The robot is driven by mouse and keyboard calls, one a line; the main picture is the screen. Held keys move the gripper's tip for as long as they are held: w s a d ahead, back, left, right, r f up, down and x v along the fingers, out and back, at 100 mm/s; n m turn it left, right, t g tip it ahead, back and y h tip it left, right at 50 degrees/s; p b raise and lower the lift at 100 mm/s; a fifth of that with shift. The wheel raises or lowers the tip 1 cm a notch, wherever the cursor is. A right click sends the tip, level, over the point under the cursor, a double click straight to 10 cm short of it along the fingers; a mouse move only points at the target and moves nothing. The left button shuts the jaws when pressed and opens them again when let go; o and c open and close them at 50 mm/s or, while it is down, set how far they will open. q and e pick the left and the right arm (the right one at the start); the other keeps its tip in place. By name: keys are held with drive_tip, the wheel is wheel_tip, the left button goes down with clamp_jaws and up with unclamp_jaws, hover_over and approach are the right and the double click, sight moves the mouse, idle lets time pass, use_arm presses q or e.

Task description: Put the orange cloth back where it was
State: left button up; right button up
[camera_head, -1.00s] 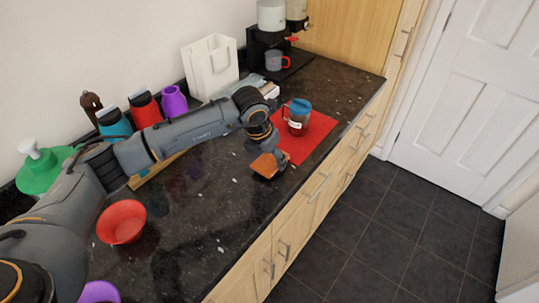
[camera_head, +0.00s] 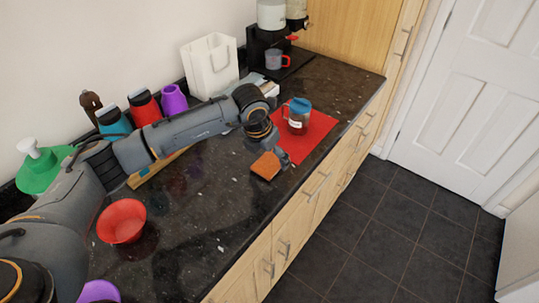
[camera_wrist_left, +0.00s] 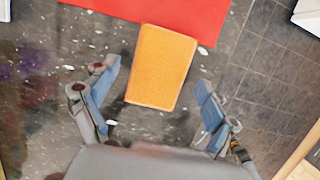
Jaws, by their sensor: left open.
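The orange cloth (camera_head: 266,166) is a small folded rectangle on the dark granite counter, near its front edge and beside the red mat (camera_head: 318,137). In the left wrist view the cloth (camera_wrist_left: 161,67) lies flat, its far end at or very near the edge of the red mat (camera_wrist_left: 170,12). My left gripper (camera_head: 282,157) is just above and beside the cloth. In the left wrist view its jaws (camera_wrist_left: 158,92) are spread, with the near part of the cloth between them and a gap on both sides. My right gripper is not in view.
A jar with a blue lid (camera_head: 299,116) stands on the red mat. A red bowl (camera_head: 121,221) sits at the near left. A white bag (camera_head: 210,67) and a coffee machine (camera_head: 272,45) stand at the back. The counter's front edge is close to the cloth.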

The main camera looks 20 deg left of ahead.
sight(262, 168)
use_arm(q)
drive_tip(key=b+v, duration=0.3)
drive_tip(key=v, duration=0.8)
drive_tip(key=shift+r, duration=0.4)
drive_tip(key=shift+s, duration=0.1)
